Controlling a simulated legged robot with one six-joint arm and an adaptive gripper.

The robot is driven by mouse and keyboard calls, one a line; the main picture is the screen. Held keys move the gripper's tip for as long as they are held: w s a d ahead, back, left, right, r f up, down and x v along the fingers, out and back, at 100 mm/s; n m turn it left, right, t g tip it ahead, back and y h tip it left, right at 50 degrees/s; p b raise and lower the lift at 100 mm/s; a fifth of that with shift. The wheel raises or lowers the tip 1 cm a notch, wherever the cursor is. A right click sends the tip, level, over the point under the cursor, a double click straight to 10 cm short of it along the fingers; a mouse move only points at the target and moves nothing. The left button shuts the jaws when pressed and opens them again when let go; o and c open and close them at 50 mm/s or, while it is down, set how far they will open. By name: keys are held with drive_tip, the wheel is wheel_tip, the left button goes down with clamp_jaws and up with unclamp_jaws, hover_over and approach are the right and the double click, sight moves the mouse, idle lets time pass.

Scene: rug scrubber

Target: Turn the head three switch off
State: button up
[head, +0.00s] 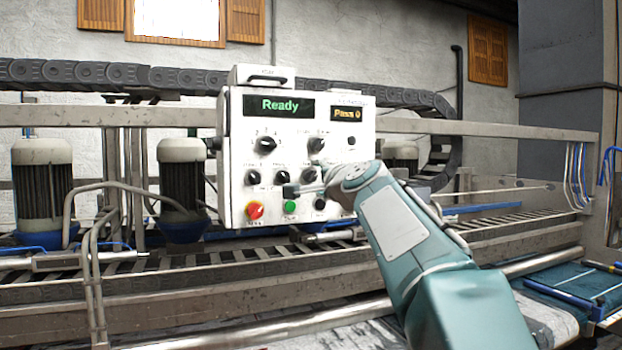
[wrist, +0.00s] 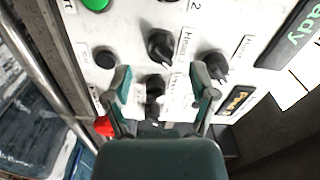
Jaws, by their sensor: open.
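The control panel (head: 236,155) is a white box with dark knobs. In the wrist view the panel is turned sideways. A black knob (wrist: 160,47) there has a label starting "Head", its number unreadable to me; by its place right of the knob marked 2, it appears to be the head three switch. It seems to match the third knob (head: 308,174) of the lower row in the head view. My gripper (wrist: 162,76) is open in front of the panel, its fingers on either side of another black knob (wrist: 153,88). I cannot tell if it touches anything. My gripper also shows in the head view (head: 304,178).
The panel shows a green "Ready" display (head: 280,106) and an amber "Pass 0" display (head: 347,114). A green button (head: 290,207), a red knob (head: 255,210) and a black button (head: 320,203) sit low on it. Machine rails (head: 170,325) run below and behind.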

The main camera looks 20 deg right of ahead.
sight(314, 178)
drive_tip(key=shift+w, duration=1.65)
clamp_jaws()
